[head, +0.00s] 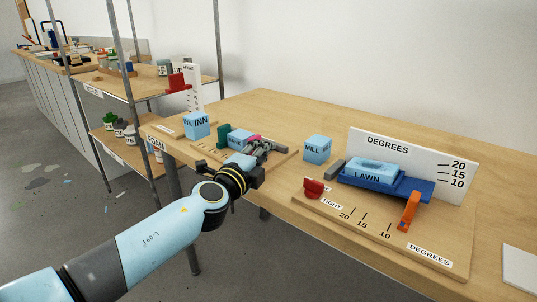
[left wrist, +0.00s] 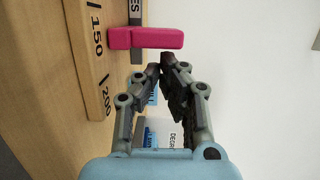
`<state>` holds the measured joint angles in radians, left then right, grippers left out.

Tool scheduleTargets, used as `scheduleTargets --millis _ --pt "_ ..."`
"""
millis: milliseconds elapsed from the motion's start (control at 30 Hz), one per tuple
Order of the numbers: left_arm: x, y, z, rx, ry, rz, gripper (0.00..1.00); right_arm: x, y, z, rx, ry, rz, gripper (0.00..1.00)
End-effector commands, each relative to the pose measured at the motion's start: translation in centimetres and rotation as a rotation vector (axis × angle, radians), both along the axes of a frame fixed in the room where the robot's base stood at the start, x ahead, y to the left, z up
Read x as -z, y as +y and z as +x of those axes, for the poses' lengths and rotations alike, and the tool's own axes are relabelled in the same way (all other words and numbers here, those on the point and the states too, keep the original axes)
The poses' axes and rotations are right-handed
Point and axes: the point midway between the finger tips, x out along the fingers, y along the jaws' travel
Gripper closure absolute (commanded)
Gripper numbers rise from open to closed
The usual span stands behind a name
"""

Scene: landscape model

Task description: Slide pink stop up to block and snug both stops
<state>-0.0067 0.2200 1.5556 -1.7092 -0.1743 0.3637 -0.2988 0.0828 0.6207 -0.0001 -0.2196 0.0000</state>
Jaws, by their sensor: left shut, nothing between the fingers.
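The pink stop (head: 254,138) shows in part behind my left gripper in the head view. In the left wrist view the pink stop (left wrist: 150,38) lies just past the fingertips, apart from them in the picture. My left gripper (head: 268,147) is shut and empty; its tips meet in the left wrist view (left wrist: 165,62). A light blue block (head: 240,138) sits between a green stop (head: 223,134) and the pink stop. Whether the pink stop touches the block is hidden. My right gripper is not in view.
The wooden board (left wrist: 94,52) carries a scale marked 150 and 200. The MILL block (head: 317,149) stands right of it. Further right is the DEGREES fixture (head: 448,252) with the LAWN block (head: 370,172), red knob (head: 313,187) and orange piece (head: 410,211). The INN block (head: 197,124) stands left.

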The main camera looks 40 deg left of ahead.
Motion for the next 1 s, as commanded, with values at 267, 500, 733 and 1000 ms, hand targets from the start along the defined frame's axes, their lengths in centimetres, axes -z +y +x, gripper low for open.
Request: scheduleTargets --millis 267,500,733,1000 --pt "0.0 0.1 0.0 0.0 0.0 0.0 1.0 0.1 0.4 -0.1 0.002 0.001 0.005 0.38" --pt "0.2 3.0 0.2 0.0 0.0 0.003 1.0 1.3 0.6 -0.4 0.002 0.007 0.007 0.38" --pt "0.0 3.5 0.3 0.0 -0.001 0.0 1.0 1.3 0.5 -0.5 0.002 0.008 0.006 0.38" --pt "0.0 3.4 0.4 0.0 0.0 0.0 1.0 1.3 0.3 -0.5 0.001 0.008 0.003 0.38"
